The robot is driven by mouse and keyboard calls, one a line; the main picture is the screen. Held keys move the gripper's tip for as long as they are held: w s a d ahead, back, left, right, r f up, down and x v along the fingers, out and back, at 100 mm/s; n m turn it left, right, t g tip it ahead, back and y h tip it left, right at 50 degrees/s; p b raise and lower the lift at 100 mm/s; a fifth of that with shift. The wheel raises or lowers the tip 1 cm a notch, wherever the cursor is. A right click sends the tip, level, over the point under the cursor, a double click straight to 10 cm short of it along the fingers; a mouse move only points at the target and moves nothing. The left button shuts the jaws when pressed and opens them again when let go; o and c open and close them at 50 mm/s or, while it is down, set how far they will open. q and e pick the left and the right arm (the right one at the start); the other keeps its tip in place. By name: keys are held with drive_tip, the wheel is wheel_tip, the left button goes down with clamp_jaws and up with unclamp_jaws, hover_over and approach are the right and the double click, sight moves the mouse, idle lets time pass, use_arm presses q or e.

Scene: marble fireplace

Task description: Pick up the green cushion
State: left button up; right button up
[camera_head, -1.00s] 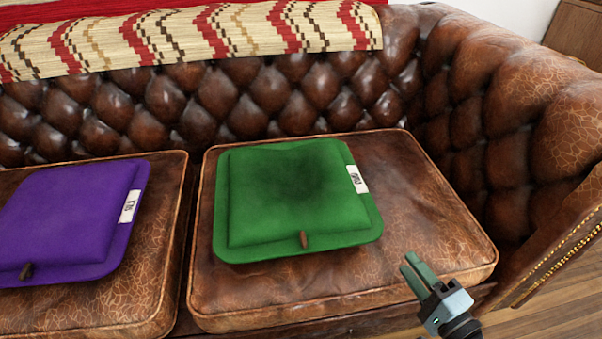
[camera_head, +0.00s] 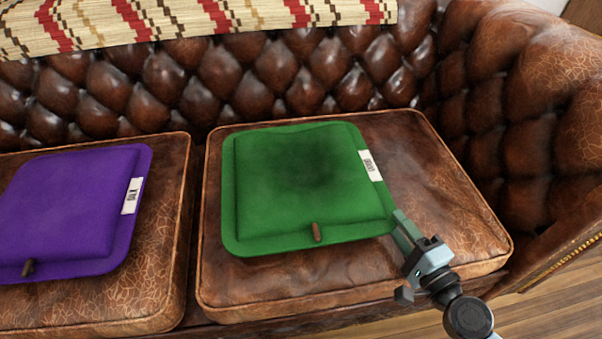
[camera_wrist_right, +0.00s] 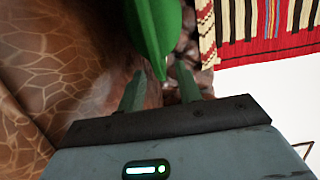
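The green cushion (camera_head: 300,180) lies flat on the right-hand seat of a brown leather sofa, with a white label on its right edge and a small brown toggle at its front. My right gripper (camera_head: 402,222) is at the cushion's front right corner. In the right wrist view, the two fingers of my right gripper (camera_wrist_right: 160,74) stand apart, and the tapering green edge of the cushion (camera_wrist_right: 157,30) reaches down between their tips. I cannot tell whether either finger touches it. My left gripper is not in view.
A purple cushion (camera_head: 75,212) lies on the left-hand seat. The tufted backrest (camera_head: 230,85) carries a patterned red and cream throw (camera_head: 200,18). The sofa's armrest (camera_head: 560,130) rises at the right. Bare seat leather (camera_head: 440,190) shows right of the green cushion.

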sight(389, 207)
drive_tip(key=shift+d+x, duration=0.1)
drive_tip(key=shift+x, duration=1.2)
drive_tip(key=shift+d+x, duration=0.15)
drive_tip(key=shift+x, duration=1.2)
clamp_jaws()
drive_tip(key=shift+r, duration=0.1)
